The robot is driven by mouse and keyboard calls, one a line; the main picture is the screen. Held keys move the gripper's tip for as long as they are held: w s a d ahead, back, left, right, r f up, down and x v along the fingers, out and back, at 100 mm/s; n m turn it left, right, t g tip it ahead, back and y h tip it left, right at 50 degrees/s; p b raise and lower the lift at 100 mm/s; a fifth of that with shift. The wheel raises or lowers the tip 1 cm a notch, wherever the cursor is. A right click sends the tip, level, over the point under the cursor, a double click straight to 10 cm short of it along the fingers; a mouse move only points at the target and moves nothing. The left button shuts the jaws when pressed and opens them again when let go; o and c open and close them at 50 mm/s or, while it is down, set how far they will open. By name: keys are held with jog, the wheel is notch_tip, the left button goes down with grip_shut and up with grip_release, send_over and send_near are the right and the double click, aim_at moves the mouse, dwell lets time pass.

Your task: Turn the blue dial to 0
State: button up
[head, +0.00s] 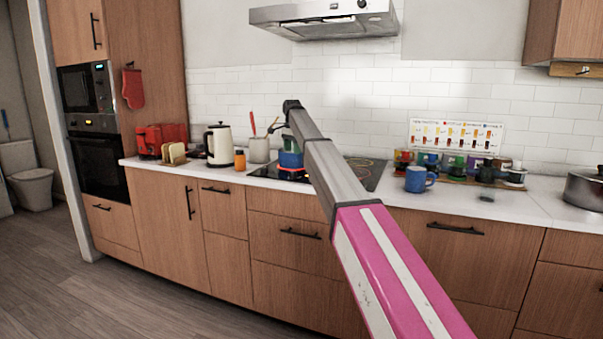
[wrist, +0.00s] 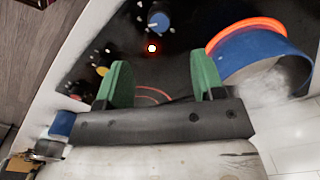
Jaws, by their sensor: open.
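In the wrist view, the blue dial (wrist: 158,20) is on the black cooktop near the top of the picture, with pale marks beside it. A small red light (wrist: 152,48) glows just below it in the picture. My gripper (wrist: 160,62) is open, with its two green fingers apart and nothing between them. The dial lies beyond the fingertips, roughly in line with the gap, and looks apart from them. In the head view, my arm hides the dial and most of my gripper. The dial's pointer and numbers are too small to read.
A blue pot (wrist: 262,60) stands by a glowing orange ring, close to my right finger; it also shows in the head view (head: 290,159). A yellow dial (wrist: 102,71) is left of my left finger. A kettle (head: 219,146) and blue mug (head: 417,180) stand on the counter.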

aim_at(293, 174)
notch_tip(293, 174, down, 11)
jog(key=shift+r, duration=0.15)
jog(key=c, duration=0.9)
